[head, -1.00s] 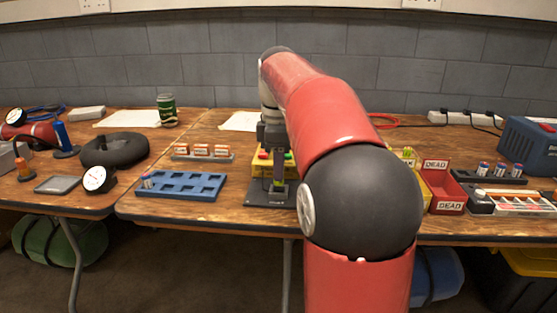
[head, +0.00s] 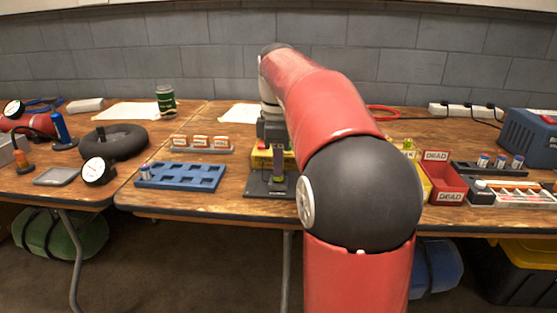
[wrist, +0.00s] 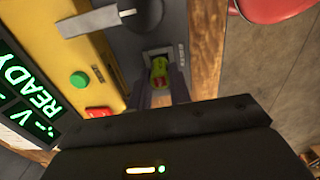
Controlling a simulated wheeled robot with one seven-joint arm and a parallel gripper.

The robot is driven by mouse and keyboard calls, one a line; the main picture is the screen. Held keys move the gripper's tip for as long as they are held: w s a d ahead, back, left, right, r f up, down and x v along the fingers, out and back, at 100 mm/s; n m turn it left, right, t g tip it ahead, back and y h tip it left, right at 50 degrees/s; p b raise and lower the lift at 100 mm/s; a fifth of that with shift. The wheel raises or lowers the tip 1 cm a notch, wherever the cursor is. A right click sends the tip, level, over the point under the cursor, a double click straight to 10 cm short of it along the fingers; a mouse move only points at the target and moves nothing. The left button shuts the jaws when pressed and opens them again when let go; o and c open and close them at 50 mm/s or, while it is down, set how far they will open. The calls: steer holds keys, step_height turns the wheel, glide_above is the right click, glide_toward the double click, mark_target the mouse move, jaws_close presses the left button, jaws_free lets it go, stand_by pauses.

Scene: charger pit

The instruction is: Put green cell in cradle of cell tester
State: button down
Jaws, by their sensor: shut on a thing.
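The cell tester (wrist: 70,40) is yellow, with a lit READY screen, a green button and a red button. Its grey cradle part (wrist: 150,30) has a pale-edged slot right by the cell. I cannot tell whether the cell touches the slot or sits inside it. In the head view the tester (head: 261,160) is partly hidden by my arm.
A grey lever (wrist: 95,20) sticks out beside the slot. Left of the tester are a blue tray (head: 180,177) and a rack of orange-white pieces (head: 203,148). A red DEAD bin (head: 446,185) stands to the right. The table's front edge is close.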

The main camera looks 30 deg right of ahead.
steer(key=shift+f, duration=0.8)
stand_by(0.7)
steer(key=c, duration=1.2)
jaws_free()
steer(key=shift+r, duration=0.1)
step_height(320, 180, up, 2)
steer(key=shift+r+p, duration=0.2)
steer(key=shift+p, duration=0.95)
steer(key=shift+r+p, duration=0.35)
steer(key=shift+r, duration=1.85)
steer(key=s+a+f+m+t, duration=0.25)
steer(key=s+a+m, duration=0.25)
steer(key=s+a, duration=0.35)
steer(key=s+a+f+m+t, duration=0.1)
steer(key=s+a+f+m, duration=0.1)
steer(key=s+f, duration=0.3)
steer(key=s+a+f+m+t, duration=0.2)
steer(key=s+a+f+m, duration=0.1)
steer(key=s+f, duration=0.3)
steer(key=shift+s+a+m, duration=0.15)
steer(key=shift+s+m, duration=0.2)
steer(key=shift+m, duration=0.45)
